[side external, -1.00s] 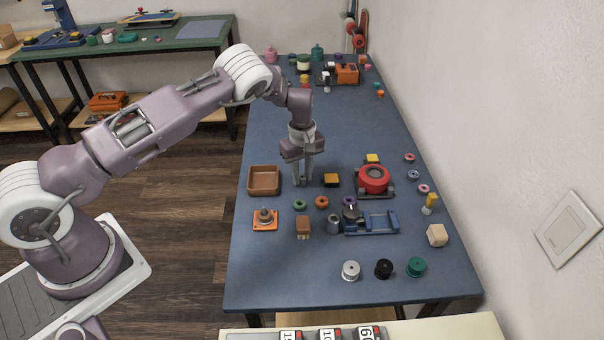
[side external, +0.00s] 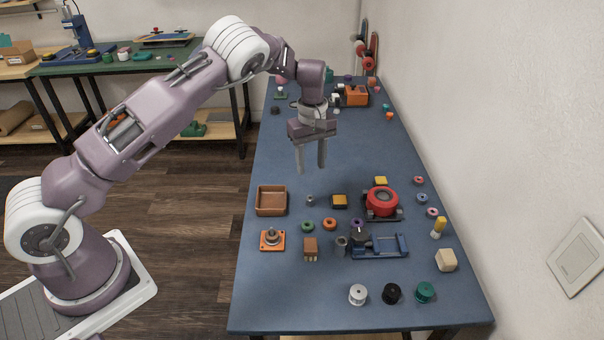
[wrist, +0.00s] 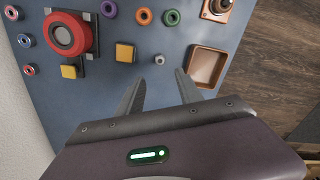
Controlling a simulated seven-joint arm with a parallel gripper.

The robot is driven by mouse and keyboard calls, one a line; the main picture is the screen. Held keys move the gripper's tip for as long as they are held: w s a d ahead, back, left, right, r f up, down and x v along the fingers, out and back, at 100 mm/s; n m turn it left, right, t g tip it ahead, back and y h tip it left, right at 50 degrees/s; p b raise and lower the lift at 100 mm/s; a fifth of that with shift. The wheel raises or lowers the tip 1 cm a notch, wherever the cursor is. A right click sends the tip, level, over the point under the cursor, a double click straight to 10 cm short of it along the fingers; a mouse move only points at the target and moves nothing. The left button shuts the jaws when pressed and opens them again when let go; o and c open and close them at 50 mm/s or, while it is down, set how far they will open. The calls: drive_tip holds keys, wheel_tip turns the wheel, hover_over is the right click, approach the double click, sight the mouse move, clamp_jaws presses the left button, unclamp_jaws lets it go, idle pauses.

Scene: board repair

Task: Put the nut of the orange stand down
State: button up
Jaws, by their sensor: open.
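A small grey nut (side external: 310,200) stands on the blue table, just right of the brown tray. It also shows in the wrist view (wrist: 159,59), beyond the fingertips and apart from them. My gripper (side external: 311,170) is open and empty, raised above the table over the nut's area. In the wrist view its two spread fingers (wrist: 160,78) have nothing between them. The orange stand (side external: 272,241) sits in front of the tray, with a grey post and metal part on its top. In the wrist view the stand (wrist: 217,10) is cut by the top edge.
The brown tray (side external: 271,201) is empty. A yellow-topped block (side external: 339,201) and a red round device (side external: 382,202) lie right of the nut. Green (side external: 308,225) and orange (side external: 329,224) rings, a brown block (side external: 311,248) and a blue fixture (side external: 380,246) lie in front.

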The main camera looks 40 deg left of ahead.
drive_tip(key=s+d+r+m+t+h, duration=0.1)
drive_tip(key=s+r+m, duration=0.1)
drive_tip(key=s+r, duration=0.45)
drive_tip(key=s+d+r+m+t, duration=0.1)
drive_tip(key=s+d+r, duration=0.15)
drive_tip(key=r, duration=0.65)
drive_tip(key=s+d+r+m+t+h, duration=0.1)
drive_tip(key=s+r+m, duration=0.1)
drive_tip(key=s+r, duration=0.45)
drive_tip(key=s+d+r+m+t+y, duration=0.1)
drive_tip(key=s+m, duration=0.3)
drive_tip(key=s, duration=0.7)
drive_tip(key=s+d+r+m+t+y, duration=0.1)
drive_tip(key=s+m, duration=0.3)
drive_tip(key=s, duration=0.7)
drive_tip(key=shift+s+r+m+t, duration=0.3)
drive_tip(key=shift+r, duration=0.3)
